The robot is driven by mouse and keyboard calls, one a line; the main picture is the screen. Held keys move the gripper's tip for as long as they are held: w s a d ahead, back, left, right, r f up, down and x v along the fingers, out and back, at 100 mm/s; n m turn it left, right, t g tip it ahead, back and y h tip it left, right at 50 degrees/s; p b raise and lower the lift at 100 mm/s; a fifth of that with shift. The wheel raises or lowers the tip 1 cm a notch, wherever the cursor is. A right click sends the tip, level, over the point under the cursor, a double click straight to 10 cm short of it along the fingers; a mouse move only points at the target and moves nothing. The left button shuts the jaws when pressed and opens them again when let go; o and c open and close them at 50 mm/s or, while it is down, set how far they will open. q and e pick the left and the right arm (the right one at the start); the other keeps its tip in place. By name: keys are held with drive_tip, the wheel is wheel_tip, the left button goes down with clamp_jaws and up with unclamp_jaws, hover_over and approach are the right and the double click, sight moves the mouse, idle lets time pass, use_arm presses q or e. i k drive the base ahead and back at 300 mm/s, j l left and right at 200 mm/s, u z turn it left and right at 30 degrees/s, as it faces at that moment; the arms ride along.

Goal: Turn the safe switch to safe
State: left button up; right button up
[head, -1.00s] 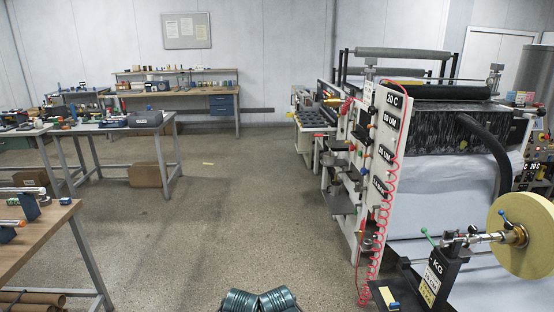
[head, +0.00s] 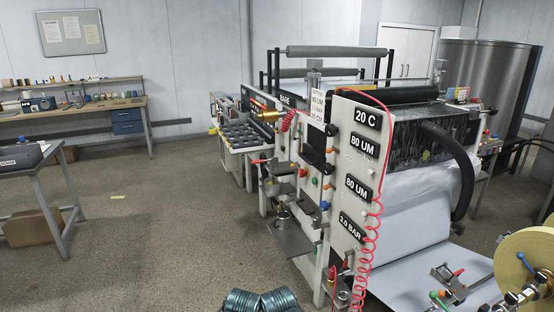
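Neither of my grippers shows; only teal ribbed parts, likely of my own arms, show at the bottom edge.
A red coiled hose (head: 370,235) hangs down the panel's front. Metal shelves (head: 290,240) jut out from the machine's left side. A yellow roll (head: 525,265) is at the lower right. The floor (head: 160,220) left of the machine is open, up to a grey-legged table (head: 62,195).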

sight(302, 173)
drive_tip(key=i+j+z, duration=0.4)
drive_tip(key=i, duration=0.15)
drive_tip(key=i+j, duration=0.1)
drive_tip(key=i, duration=0.4)
drive_tip(key=i+j+z, duration=0.1)
drive_tip(key=i, duration=0.4)
drive_tip(key=i+j, duration=0.1)
drive_tip(key=i, duration=0.4)
drive_tip(key=i+j+z, duration=0.1)
drive_tip(key=i, duration=0.45)
